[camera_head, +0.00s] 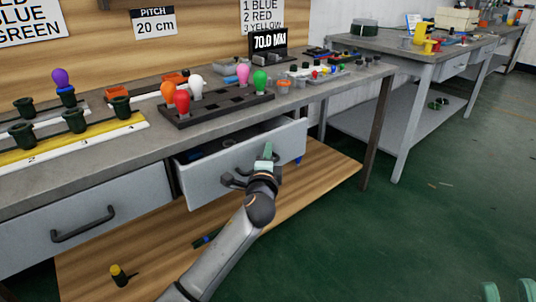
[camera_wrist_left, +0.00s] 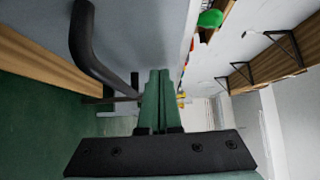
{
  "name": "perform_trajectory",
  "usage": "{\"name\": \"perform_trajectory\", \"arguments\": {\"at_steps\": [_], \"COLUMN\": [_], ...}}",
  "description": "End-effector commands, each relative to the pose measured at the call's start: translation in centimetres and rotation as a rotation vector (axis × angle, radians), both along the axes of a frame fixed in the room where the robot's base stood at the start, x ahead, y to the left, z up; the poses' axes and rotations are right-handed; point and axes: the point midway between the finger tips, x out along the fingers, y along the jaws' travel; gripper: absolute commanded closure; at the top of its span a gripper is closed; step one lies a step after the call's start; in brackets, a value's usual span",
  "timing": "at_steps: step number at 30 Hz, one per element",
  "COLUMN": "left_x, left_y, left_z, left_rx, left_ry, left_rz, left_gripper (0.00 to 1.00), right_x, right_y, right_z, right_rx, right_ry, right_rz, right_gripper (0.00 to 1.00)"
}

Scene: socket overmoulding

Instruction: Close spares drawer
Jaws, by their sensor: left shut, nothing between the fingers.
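The spares drawer (camera_head: 215,178), a grey drawer under the bench top, stands partly open, with dark items partly visible inside. Its dark handle (camera_head: 231,182) is on the front face, and it also shows large in the left wrist view (camera_wrist_left: 88,45). My left gripper (camera_head: 267,152) is at the drawer front, beside the handle. Its green fingers (camera_wrist_left: 159,82) are together and empty, pointing along the grey front. I cannot tell whether they touch it. My right gripper (camera_head: 509,291) shows only as two separated green fingertips at the bottom right, away from the drawer.
A second grey drawer (camera_head: 110,203) at the left is closed. The bench top (camera_head: 150,157) above holds a dark rack (camera_head: 215,111) of coloured bulb-shaped parts. A wooden lower shelf (camera_head: 325,180) lies below. Green floor at the right is mostly clear.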

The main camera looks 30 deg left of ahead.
Motion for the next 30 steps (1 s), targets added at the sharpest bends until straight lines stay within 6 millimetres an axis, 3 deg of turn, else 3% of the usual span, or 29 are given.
{"name": "perform_trajectory", "arguments": {"at_steps": [11, 21, 30], "left_x": [0.1, 2.5, 2.8], "left_y": [0.3, 6.0, 7.2], "left_z": [0.0, 0.2, 0.1], "left_rx": [0.0, 0.003, -0.001], "left_ry": [0.0, 0.001, -0.001], "left_rz": [0.0, 0.003, 0.006], "left_gripper": [1.0, 1.0, 1.0], "right_x": [0.0, 0.0, -0.1], "right_y": [0.0, -0.1, -0.2], "right_z": [0.0, 1.6, 1.6], "right_rx": [-0.001, 0.015, 0.017], "right_ry": [0.003, 0.002, 0.001], "right_rz": [0.0, 0.006, 0.005], "right_gripper": [0.73, 0.73, 0.73]}}
